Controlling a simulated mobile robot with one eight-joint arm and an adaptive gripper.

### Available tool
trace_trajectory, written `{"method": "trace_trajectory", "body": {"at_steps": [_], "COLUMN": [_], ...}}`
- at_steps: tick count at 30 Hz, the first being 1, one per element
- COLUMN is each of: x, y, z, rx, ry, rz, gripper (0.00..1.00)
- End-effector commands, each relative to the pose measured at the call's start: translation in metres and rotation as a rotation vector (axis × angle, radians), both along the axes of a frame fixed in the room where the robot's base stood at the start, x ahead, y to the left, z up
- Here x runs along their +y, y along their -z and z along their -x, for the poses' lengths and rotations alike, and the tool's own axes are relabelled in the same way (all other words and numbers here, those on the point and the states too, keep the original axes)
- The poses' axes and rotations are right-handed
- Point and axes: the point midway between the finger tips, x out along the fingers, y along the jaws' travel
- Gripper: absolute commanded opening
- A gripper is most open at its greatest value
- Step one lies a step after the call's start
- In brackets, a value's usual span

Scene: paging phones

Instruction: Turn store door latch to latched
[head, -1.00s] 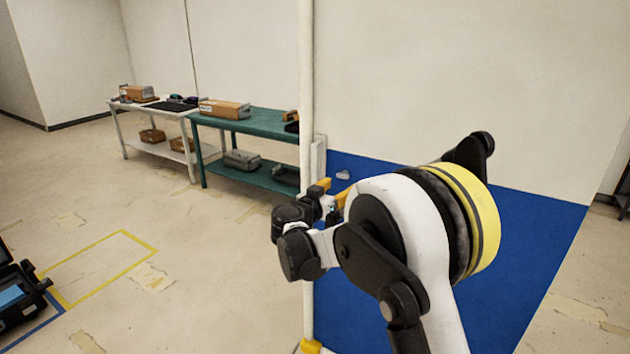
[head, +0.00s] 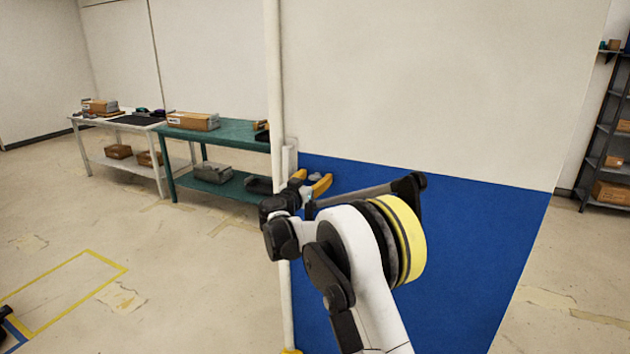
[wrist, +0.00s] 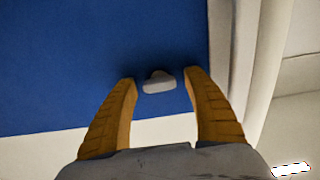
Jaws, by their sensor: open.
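The store door latch (wrist: 158,84) is a small light grey knob on the blue lower part of the door (head: 460,235). In the wrist view it sits between and slightly ahead of the two yellow fingertips of my gripper (wrist: 160,78), with a gap on each side. My gripper is open and holds nothing. In the head view my gripper (head: 313,180) is close to the blue panel, just right of the white post (head: 275,90). There the fingers and wrist largely hide the latch, and I cannot tell its turn angle.
A green workbench (head: 235,131) and a white table (head: 75,116), both with boxes, stand left beyond the post. A dark shelf rack (head: 607,130) stands at the far right. The floor at left is open, with a yellow taped outline (head: 60,285).

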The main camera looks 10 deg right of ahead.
Motion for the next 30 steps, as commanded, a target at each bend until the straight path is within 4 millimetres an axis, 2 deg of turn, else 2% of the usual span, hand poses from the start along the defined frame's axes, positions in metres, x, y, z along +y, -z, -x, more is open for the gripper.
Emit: {"method": "trace_trajectory", "body": {"at_steps": [6,7,9,12,23,30], "x": [-0.0002,-0.0001,-0.0001,-0.0001,0.0000,0.0002], "y": [-0.0004,-0.0004,-0.0004,-0.0004,-0.0008,-0.0015], "z": [-0.0002,-0.0002,-0.0002,-0.0001,-0.0002,-0.0005], "rx": [0.000,0.000,0.000,0.000,0.009,0.065], "ry": [0.000,0.000,0.000,0.000,0.000,0.000], "rz": [0.000,0.000,0.000,0.000,0.012,0.091], "gripper": [0.59,0.55,0.33,0.06,0.06,0.06]}}
